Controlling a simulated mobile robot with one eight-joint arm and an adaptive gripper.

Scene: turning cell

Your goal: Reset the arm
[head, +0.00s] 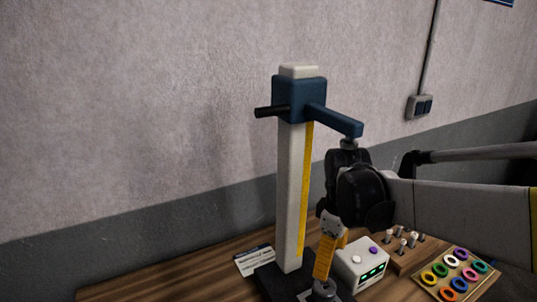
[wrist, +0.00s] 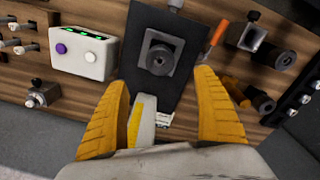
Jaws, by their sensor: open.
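My gripper (head: 326,258) hangs pointing down at the bench, in front of the white column of a stand. In the wrist view my gripper (wrist: 162,85) has its two yellow fingers spread wide, with nothing held between them. Past the fingertips lies the stand's dark base plate (wrist: 148,90), carrying a square block with a round part (wrist: 160,57). My arm reaches in from the right in the head view and hides part of the bench.
The stand's blue carriage (head: 299,99) and side arm (head: 338,121) rise close above my wrist. A white button box (head: 361,262), a pegged wooden block (head: 402,252) and a tray of coloured rings (head: 455,273) stand right. An orange-handled tool (wrist: 216,34) lies beside the base.

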